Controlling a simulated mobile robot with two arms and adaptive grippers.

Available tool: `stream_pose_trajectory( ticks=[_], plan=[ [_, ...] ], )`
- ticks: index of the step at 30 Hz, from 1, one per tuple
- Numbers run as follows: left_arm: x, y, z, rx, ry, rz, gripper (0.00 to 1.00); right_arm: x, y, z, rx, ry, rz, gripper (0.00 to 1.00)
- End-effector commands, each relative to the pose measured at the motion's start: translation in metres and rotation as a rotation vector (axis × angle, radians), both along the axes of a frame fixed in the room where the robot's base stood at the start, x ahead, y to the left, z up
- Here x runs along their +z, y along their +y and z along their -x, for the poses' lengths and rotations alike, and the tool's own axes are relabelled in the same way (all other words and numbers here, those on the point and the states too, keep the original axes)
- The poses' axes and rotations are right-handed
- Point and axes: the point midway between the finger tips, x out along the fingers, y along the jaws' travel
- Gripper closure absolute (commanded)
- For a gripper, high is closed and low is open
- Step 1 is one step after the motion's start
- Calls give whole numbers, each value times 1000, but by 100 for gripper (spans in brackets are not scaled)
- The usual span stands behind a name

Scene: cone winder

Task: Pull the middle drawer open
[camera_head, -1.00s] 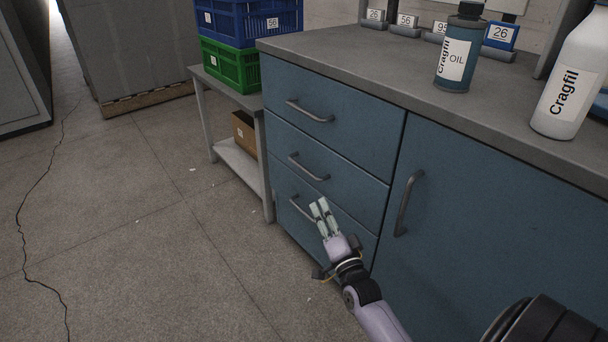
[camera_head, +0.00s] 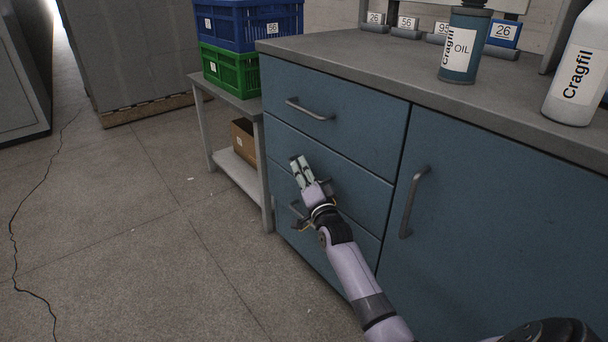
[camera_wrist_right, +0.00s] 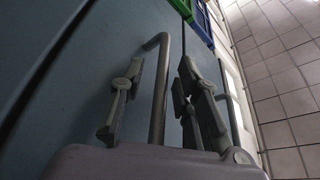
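The blue cabinet has a column of three drawers on its left, all closed flush. The middle drawer (camera_head: 358,188) sits between the top drawer (camera_head: 335,117) and the bottom drawer (camera_head: 350,236). My right gripper (camera_head: 301,167) is in front of the middle drawer and covers its handle in the head view. In the right wrist view, a grey bar handle (camera_wrist_right: 160,92) stands between the two fingers, with a visible gap on each side. The fingers are open around it, not closed on it. My left gripper is not in view.
A door handle (camera_head: 412,203) sticks out to the right of the drawers. A low side table (camera_head: 228,92) with blue (camera_head: 245,22) and green crates (camera_head: 230,70) stands to the left. The floor before the drawers is clear. Bottles (camera_head: 465,45) stand on the counter.

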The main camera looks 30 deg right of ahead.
Motion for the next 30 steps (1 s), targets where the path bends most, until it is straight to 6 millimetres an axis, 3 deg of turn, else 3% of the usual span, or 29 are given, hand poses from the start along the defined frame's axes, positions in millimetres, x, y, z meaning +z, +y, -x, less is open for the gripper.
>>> stream_pose_trajectory(
  ticks=[7,20,30],
  plan=[
    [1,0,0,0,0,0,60,0,0,0,0,0,0,71],
    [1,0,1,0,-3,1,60,0,0,0,0,0,0,100],
    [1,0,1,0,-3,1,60,0,0,0,-1,1,0,100]
  ],
)
